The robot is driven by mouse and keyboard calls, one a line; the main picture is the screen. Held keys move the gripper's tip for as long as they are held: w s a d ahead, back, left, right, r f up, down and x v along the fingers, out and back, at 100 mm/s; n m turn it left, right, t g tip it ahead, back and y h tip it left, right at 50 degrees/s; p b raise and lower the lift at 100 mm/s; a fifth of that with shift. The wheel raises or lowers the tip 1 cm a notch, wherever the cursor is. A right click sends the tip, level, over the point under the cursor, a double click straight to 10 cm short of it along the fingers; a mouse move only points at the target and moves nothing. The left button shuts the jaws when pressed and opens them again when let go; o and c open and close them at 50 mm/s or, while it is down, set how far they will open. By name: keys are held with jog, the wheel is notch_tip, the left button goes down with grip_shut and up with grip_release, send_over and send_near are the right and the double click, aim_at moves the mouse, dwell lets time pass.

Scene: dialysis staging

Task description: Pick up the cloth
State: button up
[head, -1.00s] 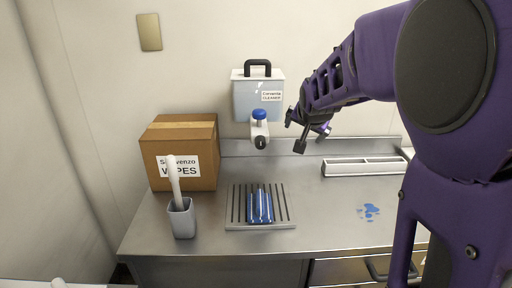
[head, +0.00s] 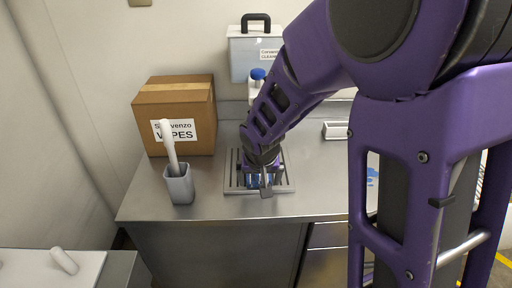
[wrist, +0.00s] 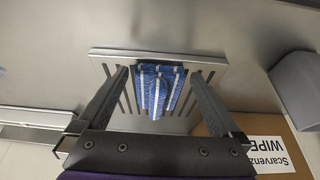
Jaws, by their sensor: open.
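The blue cloth with white stripes (wrist: 158,88) lies folded on the slotted drain rack (wrist: 180,57) on the steel counter. In the head view the cloth (head: 255,181) is mostly hidden behind my gripper (head: 265,183), and the rack (head: 284,185) shows around it. In the wrist view my gripper (wrist: 158,78) is open, with one finger on each side of the cloth. The fingers are apart from the cloth, with a gap on both sides. I cannot tell how far above the rack the fingertips are.
A cardboard wipes box (head: 176,105) and a grey cup with a white-handled brush (head: 180,185) stand left of the rack. A cleaner dispenser (head: 247,58) hangs on the wall behind. A white tray (head: 336,130) and a blue spill (head: 372,175) are to the right.

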jog(key=w, duration=0.5)
jog(key=shift+w+f, duration=0.1)
jog(key=shift+f, duration=0.25)
jog(key=shift+w+f, duration=0.15)
jog(key=shift+f, duration=0.1)
jog(key=shift+c, duration=0.3)
jog(key=c, duration=1)
jog(key=shift+r, duration=0.15)
